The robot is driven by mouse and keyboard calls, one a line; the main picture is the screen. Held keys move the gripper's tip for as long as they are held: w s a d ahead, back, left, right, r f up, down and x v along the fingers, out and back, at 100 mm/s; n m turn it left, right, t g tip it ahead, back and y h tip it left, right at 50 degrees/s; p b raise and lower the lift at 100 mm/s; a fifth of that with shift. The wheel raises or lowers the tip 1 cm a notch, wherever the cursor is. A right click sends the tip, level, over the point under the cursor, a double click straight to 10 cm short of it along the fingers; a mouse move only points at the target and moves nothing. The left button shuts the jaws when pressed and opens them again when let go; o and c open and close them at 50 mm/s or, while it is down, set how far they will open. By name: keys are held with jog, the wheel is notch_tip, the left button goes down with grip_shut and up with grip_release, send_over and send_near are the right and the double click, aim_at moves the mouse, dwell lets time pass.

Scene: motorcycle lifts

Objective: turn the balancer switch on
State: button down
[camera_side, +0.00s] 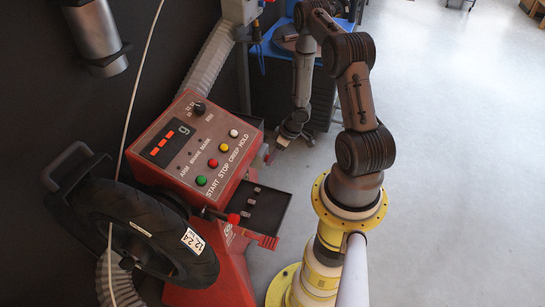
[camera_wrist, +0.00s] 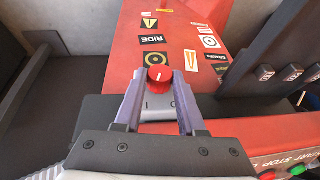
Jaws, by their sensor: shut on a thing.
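The balancer (camera_side: 190,140) is a red machine with a sloped front panel, a lit display and coloured buttons. Its switch, a red round knob (camera_wrist: 160,77) with a white pointer line, sits on a small grey plate (camera_wrist: 158,104) with lettering partly hidden. The pointer line stands nearly upright in the wrist view, leaning slightly right. My gripper (camera_wrist: 159,82) is shut on the knob, with one finger on each side of it. In the side view my gripper (camera_side: 292,131) is low behind the balancer's right rear, and the knob is hidden there.
A black tyre (camera_side: 145,235) is mounted at the balancer's front left. A dark tray (camera_side: 265,205) juts from its right side. A blue cart (camera_side: 275,45) stands behind. Stickers cover the red surface (camera_wrist: 200,85) past the knob.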

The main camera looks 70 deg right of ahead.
jog(key=shift+d+y, duration=0.2)
jog(key=shift+y, duration=0.6)
jog(key=shift+m+y, duration=0.3)
jog(key=c, duration=0.5)
grip_release()
jog(key=v, duration=0.7)
jog(key=shift+r, duration=0.15)
jog(key=shift+s+d, duration=0.1)
